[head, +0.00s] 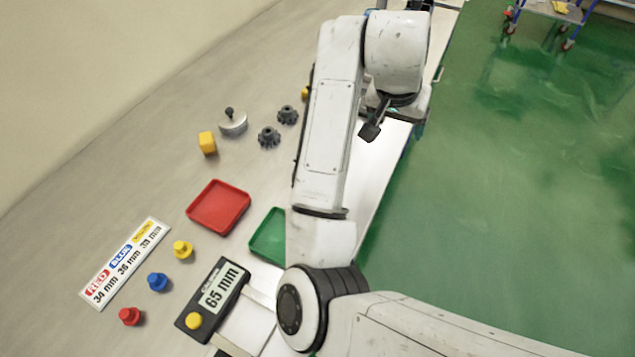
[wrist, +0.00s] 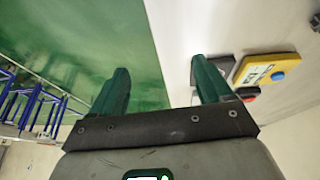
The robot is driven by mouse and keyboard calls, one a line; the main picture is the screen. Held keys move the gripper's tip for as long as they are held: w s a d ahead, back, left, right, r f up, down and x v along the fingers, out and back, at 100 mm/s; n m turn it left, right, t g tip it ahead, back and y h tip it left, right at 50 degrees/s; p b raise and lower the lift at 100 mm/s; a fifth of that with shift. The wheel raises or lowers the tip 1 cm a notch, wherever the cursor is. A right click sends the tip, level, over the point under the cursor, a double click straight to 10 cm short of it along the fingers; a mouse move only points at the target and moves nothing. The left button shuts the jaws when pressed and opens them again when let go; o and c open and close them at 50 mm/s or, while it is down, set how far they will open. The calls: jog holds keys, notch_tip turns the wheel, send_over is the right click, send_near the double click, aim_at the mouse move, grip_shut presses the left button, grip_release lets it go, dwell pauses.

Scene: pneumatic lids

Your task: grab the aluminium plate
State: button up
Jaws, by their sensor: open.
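A silver-grey round piece with a dark knob (head: 233,122) lies on the grey table in the head view, at the upper left of the arm. It looks metallic, but I cannot tell for sure that it is the aluminium plate. My gripper (wrist: 158,88) is open and empty in the wrist view, its two dark green fingers well apart. In the head view one dark fingertip shows beyond the table's right part, to the right of the round piece and apart from it. Part of the table is hidden behind my arm.
Two dark gears (head: 269,137) and a yellow block (head: 207,143) lie near the round piece. A red tray (head: 218,190), a green tray (head: 262,240), a gauge reading 65 mm (head: 222,290) and small knobs stand nearer. The wrist view shows a yellow box (wrist: 262,69).

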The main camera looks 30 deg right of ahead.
jog(key=w+a+r+g+y+b, duration=0.1)
jog(key=a+y, duration=0.1)
jog(key=a, duration=0.6)
jog(key=w+a+r+g+y+b, duration=0.1)
jog(key=w+a+y+b, duration=0.1)
jog(key=a, duration=0.6)
jog(key=f, duration=0.7)
jog(key=f+p, duration=0.1)
jog(key=f, duration=0.3)
jog(key=shift+s+d, duration=0.15)
jog(key=shift+d, duration=0.1)
jog(key=shift+c, duration=0.3)
jog(key=c, duration=1.1)
jog(key=shift+r, duration=0.1)
jog(key=shift+c, duration=0.2)
